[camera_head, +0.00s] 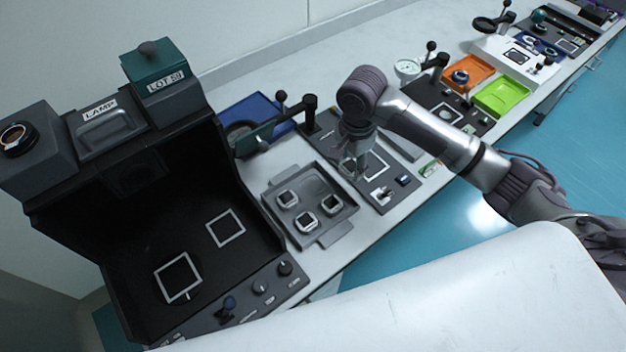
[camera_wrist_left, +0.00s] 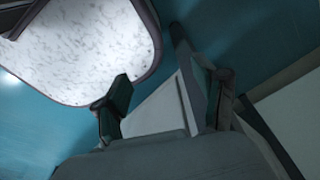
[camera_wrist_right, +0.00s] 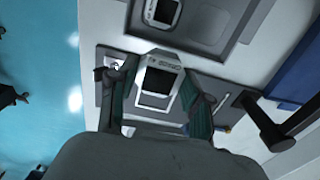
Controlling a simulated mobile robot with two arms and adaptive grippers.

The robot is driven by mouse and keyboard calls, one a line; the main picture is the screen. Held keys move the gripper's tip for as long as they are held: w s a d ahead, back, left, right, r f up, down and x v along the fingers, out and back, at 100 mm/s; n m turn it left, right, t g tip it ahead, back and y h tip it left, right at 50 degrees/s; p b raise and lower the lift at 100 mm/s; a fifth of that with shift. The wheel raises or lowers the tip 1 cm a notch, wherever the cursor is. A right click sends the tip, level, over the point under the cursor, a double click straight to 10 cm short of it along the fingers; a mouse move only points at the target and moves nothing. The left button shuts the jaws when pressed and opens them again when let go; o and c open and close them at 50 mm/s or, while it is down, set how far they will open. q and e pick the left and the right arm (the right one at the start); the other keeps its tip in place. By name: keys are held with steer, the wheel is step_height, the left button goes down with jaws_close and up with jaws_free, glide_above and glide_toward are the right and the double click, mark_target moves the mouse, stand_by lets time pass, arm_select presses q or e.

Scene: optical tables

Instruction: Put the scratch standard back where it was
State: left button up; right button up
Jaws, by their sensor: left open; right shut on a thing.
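My right gripper (camera_head: 352,168) is over the dark station plate (camera_head: 322,128) beside the grey tray. In the right wrist view my right gripper (camera_wrist_right: 158,102) is shut on a pale frame with a dark square window and small lettering (camera_wrist_right: 160,62), which looks like the scratch standard. In the head view the gripper mostly hides it. A white square outline (camera_head: 387,160) is marked on the station plate next to the gripper. My left gripper (camera_wrist_left: 165,100) is open and empty in its wrist view, away from the bench items. It is not seen in the head view.
The grey tray (camera_head: 268,190) holds several similar framed pieces. A black lamp booth (camera_head: 130,235) stands at left. A lever stand (camera_head: 296,110) and blue tray (camera_head: 232,108) are behind. Orange (camera_head: 480,66) and green (camera_head: 515,92) trays lie farther right.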

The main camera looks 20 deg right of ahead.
glide_above(313, 186)
step_height(313, 186, down, 5)
steer(key=shift+d+r+p, duration=0.15)
steer(key=shift+p, duration=0.15)
steer(key=shift+f, duration=0.2)
step_height(313, 186, down, 3)
steer(key=shift+f, duration=0.5)
arm_select(q)
steer(key=shift+s+a+r, duration=0.6)
steer(key=shift+s, duration=0.15)
steer(key=shift+a+p, duration=0.2)
steer(key=shift+p, duration=0.1)
arm_select(e)
steer(key=shift+a, duration=0.2)
steer(key=o, duration=1)
steer(key=shift+f, duration=0.1)
arm_select(q)
steer(key=shift+a, duration=0.1)
